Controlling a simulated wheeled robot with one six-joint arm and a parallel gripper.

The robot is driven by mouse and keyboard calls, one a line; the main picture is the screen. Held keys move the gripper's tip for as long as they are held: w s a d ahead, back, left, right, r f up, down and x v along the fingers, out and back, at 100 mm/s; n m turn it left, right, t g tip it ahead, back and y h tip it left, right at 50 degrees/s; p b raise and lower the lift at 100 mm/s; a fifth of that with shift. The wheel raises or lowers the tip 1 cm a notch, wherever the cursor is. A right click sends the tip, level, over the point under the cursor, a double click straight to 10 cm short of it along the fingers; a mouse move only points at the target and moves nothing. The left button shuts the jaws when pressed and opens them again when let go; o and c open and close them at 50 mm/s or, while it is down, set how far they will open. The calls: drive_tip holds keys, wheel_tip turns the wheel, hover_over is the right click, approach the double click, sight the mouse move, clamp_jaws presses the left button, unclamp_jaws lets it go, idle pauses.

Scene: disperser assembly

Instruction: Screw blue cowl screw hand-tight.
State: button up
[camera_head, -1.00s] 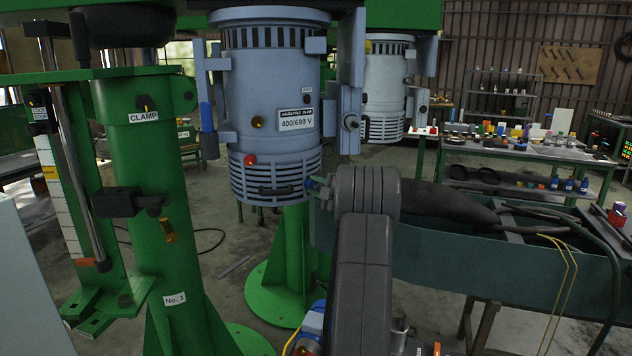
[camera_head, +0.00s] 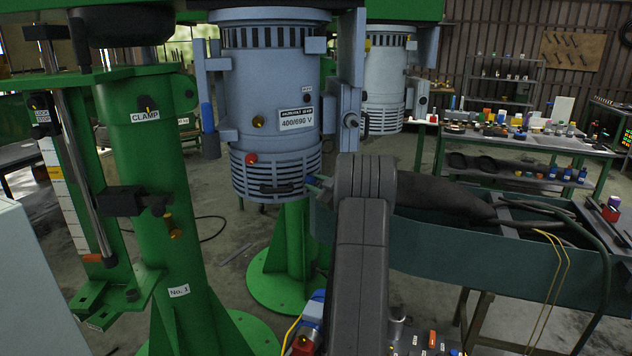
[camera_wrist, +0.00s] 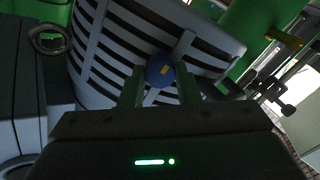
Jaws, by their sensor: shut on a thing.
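The blue cowl screw (camera_wrist: 159,70) has a round head with a yellow mark. In the wrist view it sits between the two fingers of my gripper (camera_wrist: 159,86), at the slotted grey-blue cowl (camera_wrist: 112,52). My gripper is shut on the screw head. The screw's shank is hidden, so I cannot tell how deep it sits. In the head view the cowl (camera_head: 245,176) is the ribbed lower end of the motor (camera_head: 262,88). My gripper is at the cowl's right side, mostly hidden by my arm; a small blue spot shows there.
A green clamp column (camera_head: 150,200) stands left of the motor. A red knob (camera_head: 250,159) and a dark handle (camera_head: 280,189) are on the cowl. A teal trough (camera_head: 480,262) with dark hoses lies to the right. A bench with small parts (camera_head: 520,140) stands behind.

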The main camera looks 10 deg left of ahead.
drive_tip(key=shift+r+m, duration=0.2)
drive_tip(key=shift+m, duration=0.1)
drive_tip(key=o, duration=1)
drive_tip(key=shift+d, duration=0.1)
drive_tip(key=shift+c, duration=0.2)
drive_tip(key=shift+f, duration=0.1)
drive_tip(key=b+v, duration=0.3)
drive_tip(key=v, duration=1)
drive_tip(key=shift+s+d+b, duration=0.25)
drive_tip(key=shift+d+b, duration=0.05)
drive_tip(key=shift+b, duration=0.05)
